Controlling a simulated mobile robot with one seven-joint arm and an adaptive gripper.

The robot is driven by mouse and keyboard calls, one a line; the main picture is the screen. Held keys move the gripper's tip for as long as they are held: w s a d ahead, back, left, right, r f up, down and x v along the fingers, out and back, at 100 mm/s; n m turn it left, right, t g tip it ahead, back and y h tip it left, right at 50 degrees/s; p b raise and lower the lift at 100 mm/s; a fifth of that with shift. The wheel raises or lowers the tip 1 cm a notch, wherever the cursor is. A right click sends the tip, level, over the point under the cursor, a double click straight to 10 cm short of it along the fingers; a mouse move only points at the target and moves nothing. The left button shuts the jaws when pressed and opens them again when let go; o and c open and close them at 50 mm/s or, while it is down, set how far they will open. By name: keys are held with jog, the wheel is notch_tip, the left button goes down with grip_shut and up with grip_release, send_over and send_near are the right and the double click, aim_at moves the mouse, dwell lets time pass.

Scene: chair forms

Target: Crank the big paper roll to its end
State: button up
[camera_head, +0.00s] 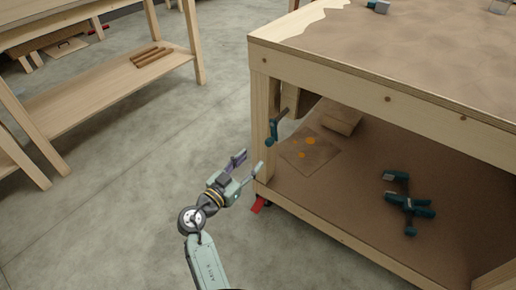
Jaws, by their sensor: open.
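The big brown paper (400,45) covers the workbench top at the right, with a torn-looking edge at its far left. A dark teal crank handle (273,128) hangs by the bench's near left corner leg. The roll itself is not clearly visible; a pale shape shows behind the crank under the top. My gripper (249,164) is open and empty, just left of and below the crank, near the corner leg. It does not touch the crank as far as I can see.
The bench's lower shelf (330,205) holds teal clamps (408,204), a stained sheet (309,152) and a block (343,120). A red caster lever (258,205) juts out at the leg's foot. Another wooden bench (110,85) stands left; open concrete floor (110,210) lies between.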

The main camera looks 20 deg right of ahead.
aim_at(267, 145)
jog(key=p+x, duration=0.2)
jog(key=x, duration=0.8)
jog(key=shift+w+d+p, duration=0.2)
jog(key=shift+d+p, duration=0.05)
jog(key=shift+p, duration=0.05)
jog(key=shift+c, duration=0.6)
grip_shut()
